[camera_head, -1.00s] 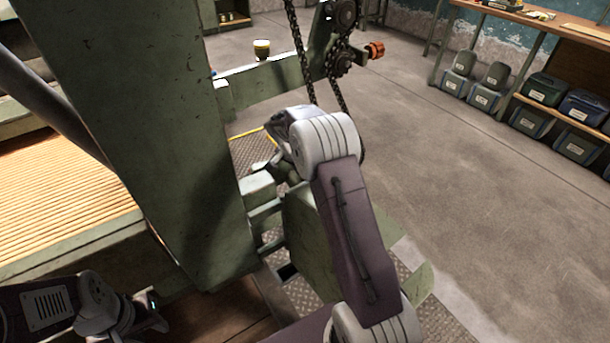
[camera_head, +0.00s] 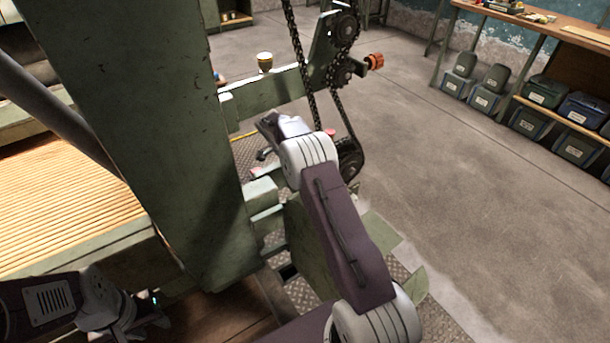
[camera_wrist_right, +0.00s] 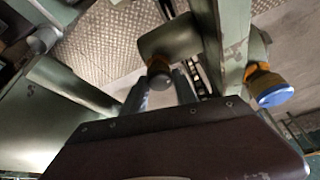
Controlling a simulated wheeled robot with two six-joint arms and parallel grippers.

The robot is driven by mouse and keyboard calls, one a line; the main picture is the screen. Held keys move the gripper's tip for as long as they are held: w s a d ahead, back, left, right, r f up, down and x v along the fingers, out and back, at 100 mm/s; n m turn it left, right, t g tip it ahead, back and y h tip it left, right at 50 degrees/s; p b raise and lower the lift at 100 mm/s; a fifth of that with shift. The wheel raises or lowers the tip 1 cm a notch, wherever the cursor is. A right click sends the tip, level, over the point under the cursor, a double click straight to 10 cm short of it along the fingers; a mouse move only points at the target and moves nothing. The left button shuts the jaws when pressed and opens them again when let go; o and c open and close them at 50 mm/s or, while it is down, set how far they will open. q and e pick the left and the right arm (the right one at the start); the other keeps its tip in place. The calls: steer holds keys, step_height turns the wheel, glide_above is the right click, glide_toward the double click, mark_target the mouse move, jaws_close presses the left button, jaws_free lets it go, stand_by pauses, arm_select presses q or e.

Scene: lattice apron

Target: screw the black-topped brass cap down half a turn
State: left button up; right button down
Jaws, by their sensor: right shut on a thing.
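The black-topped brass cap (camera_wrist_right: 158,72) shows in the right wrist view, below a green block of the machine. My right gripper (camera_wrist_right: 160,92) is shut on it, with one grey finger on each side. How far down the cap is screwed cannot be told. In the head view my right arm reaches to the green frame, and its wrist hides most of the gripper; the held cap cannot be made out there. My left gripper (camera_head: 153,311) is at the lower left, away from the cap; its jaw gap is unclear.
A blue-topped brass cap (camera_wrist_right: 271,90) is right of my gripper. A brass cup (camera_head: 264,63) stands on the green beam (camera_head: 272,87). A chain on sprockets (camera_head: 344,72) and an orange knob (camera_head: 375,61) are close by. The floor at right is clear before a workbench (camera_head: 540,20).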

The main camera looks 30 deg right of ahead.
stand_by(0.4)
steer(key=c, duration=1)
jaws_free()
steer(key=shift+o, duration=0.2)
